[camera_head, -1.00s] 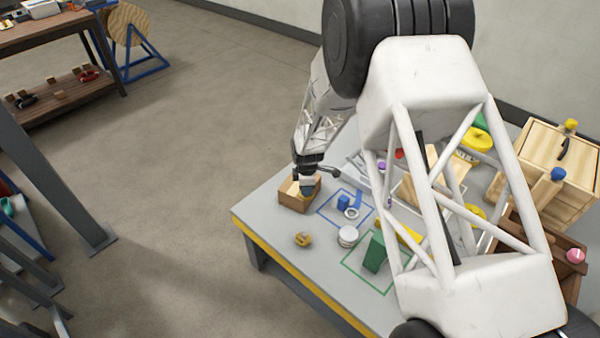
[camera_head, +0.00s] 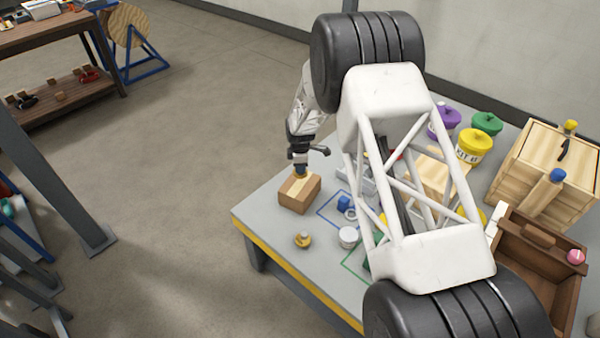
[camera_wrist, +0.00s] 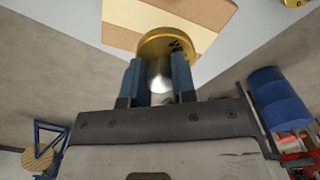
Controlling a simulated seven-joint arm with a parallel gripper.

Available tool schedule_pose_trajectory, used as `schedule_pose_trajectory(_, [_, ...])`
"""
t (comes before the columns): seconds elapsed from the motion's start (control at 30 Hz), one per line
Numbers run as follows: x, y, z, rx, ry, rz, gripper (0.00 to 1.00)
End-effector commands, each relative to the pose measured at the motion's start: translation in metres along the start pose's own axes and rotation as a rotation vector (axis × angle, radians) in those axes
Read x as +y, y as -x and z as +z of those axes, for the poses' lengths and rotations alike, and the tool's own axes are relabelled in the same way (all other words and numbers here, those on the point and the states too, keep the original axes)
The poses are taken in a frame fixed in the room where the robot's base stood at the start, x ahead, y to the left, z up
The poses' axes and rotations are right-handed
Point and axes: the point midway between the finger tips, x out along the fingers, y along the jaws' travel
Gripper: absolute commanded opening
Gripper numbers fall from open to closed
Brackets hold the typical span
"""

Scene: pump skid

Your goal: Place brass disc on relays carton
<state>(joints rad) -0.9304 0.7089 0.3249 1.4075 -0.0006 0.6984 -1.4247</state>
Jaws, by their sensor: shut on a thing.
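The relays carton (camera_head: 294,199) is a brown cardboard box with a paler tape strip, near the table's left corner. It also shows at the top of the wrist view (camera_wrist: 122,20). My gripper (camera_head: 300,170) is over the carton's far side. In the wrist view its two blue-grey fingers (camera_wrist: 160,78) are shut on a silvery knob of the brass disc (camera_wrist: 178,42). The disc has dark lettering and covers part of the carton in that view. In the head view only a small gold patch of the disc (camera_head: 300,175) shows. I cannot tell whether disc and carton touch.
A small brass-coloured piece (camera_head: 303,240) and a silvery round tin (camera_head: 348,238) stand in front of the carton. A blue part (camera_head: 344,203) lies right of it. Lidded tubs, a wooden crate (camera_head: 545,165) and a brown tray (camera_head: 540,262) fill the right. My arm hides the middle.

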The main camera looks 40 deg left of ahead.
Motion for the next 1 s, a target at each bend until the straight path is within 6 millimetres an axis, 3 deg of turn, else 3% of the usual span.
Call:
schedule_pose_trajectory(0.43, [0.002, -0.002, 0.000, 0.000, 0.000, -0.001, 0.00])
schedule_pose_trajectory(0.8, [0.002, -0.033, 0.000, 0.000, 0.000, -0.002, 0.00])
schedule_pose_trajectory(1.0, [0.002, -0.036, 0.000, 0.000, 0.000, 0.000, 0.00])
